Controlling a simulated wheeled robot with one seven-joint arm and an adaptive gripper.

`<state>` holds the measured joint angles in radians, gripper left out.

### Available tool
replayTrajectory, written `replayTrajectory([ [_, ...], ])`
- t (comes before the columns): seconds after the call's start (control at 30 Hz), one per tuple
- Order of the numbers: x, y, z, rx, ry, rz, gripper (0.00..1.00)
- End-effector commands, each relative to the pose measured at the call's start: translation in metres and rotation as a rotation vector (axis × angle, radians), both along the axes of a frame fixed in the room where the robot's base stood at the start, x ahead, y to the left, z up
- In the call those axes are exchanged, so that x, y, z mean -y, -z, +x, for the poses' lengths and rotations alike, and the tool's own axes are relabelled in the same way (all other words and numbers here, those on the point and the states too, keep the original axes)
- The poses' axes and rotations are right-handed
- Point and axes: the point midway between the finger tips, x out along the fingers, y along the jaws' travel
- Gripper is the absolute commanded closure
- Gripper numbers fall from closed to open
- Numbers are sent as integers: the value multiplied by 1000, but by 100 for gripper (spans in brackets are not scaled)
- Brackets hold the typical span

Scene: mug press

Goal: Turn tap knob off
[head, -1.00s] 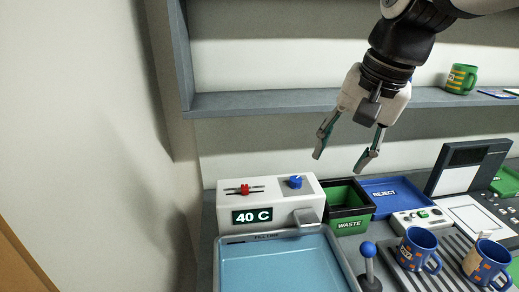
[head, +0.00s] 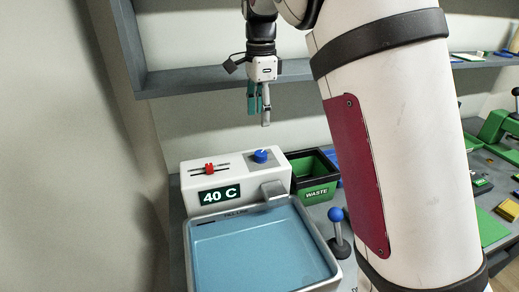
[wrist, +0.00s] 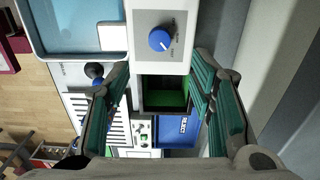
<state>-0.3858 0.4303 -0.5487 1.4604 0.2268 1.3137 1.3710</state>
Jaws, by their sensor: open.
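The blue tap knob (head: 261,156) sits on top of the white tap unit (head: 188,180), to the right of a red slider (head: 209,169). The unit's front reads 40 C. In the wrist view the knob (wrist: 160,40) shows from above with a white pointer line, lettering around it too small to read. My gripper (head: 259,108) hangs fingers-down above the knob, apart from it. Its teal-padded fingers are open and empty, and in the wrist view the fingertips (wrist: 163,68) lie on either side of the picture's middle, below the knob.
A water-filled basin (head: 262,250) stands in front of the tap unit. A green WASTE bin (head: 316,195) is to its right, and a blue-topped lever (head: 336,215) stands beside the basin. A grey shelf (head: 185,80) runs behind. My arm hides the counter's middle.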

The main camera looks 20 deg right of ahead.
Motion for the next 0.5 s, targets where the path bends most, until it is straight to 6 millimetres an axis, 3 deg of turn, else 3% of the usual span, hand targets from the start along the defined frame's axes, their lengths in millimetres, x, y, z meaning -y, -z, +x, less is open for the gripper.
replayTrajectory([
  [0.5,0,97,-2,-5,-1,0,50],
])
